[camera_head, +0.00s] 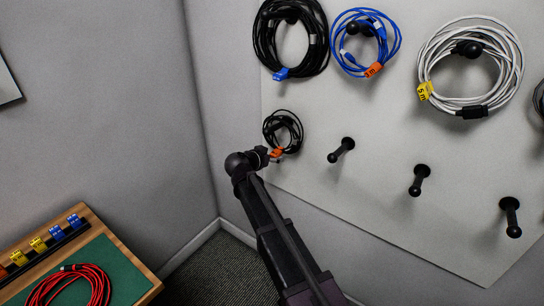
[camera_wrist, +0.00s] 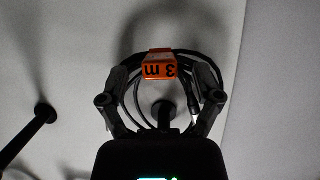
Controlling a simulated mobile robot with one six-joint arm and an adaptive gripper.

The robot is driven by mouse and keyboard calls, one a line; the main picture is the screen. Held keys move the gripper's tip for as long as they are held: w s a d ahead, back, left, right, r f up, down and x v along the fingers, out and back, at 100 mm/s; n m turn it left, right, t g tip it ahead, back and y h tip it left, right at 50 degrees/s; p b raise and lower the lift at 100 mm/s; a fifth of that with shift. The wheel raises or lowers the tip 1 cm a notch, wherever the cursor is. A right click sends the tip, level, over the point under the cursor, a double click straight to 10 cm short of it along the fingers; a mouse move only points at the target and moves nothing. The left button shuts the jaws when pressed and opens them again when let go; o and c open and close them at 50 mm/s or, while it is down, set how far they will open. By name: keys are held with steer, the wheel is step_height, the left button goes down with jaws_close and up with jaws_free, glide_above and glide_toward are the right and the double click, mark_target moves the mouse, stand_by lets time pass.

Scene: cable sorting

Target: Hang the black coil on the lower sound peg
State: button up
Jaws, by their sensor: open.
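A small black coil (camera_head: 297,133) with an orange tag (camera_head: 277,152) hangs at the lower left of the pale board. In the wrist view the black coil (camera_wrist: 134,112) shows close up, its orange tag (camera_wrist: 158,69) reading "3 m". A dark peg (camera_wrist: 165,112) shows within its ring. My gripper (camera_head: 268,153) is at the coil's lower left. In the wrist view my gripper (camera_wrist: 160,82) is open, one finger on each side of the coil. Whether the fingers touch it, I cannot tell. The lower row also has bare pegs (camera_head: 341,150), (camera_head: 419,180) and (camera_head: 510,217).
Above hang a large black coil (camera_head: 262,45) with a blue tag, a blue coil (camera_head: 337,44) and a white coil (camera_head: 428,62). A wooden table (camera_head: 118,240) at lower left bears a red coil (camera_head: 98,274). Space before the lower bare pegs is clear.

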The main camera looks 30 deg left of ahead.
steer(key=shift+r, duration=0.2)
steer(key=r+p, duration=0.2)
steer(key=shift+s+r+p, duration=0.1)
steer(key=shift+s+p, duration=0.1)
steer(key=shift+p, duration=0.1)
steer(key=s+a+r+p, duration=0.1)
steer(key=s, duration=0.8)
steer(key=s+a+r+p, duration=0.1)
steer(key=s+r, duration=0.1)
steer(key=s, duration=0.7)
steer(key=w+d+r+p, duration=0.1)
steer(key=w+d, duration=0.1)
steer(key=d, duration=0.9)
steer(key=w+d+r+p, duration=0.1)
steer(key=w+d+p, duration=0.1)
steer(key=d, duration=1)
steer(key=shift+w+r, duration=0.15)
steer(key=shift+w, duration=0.15)
steer(key=shift+s, duration=0.1)
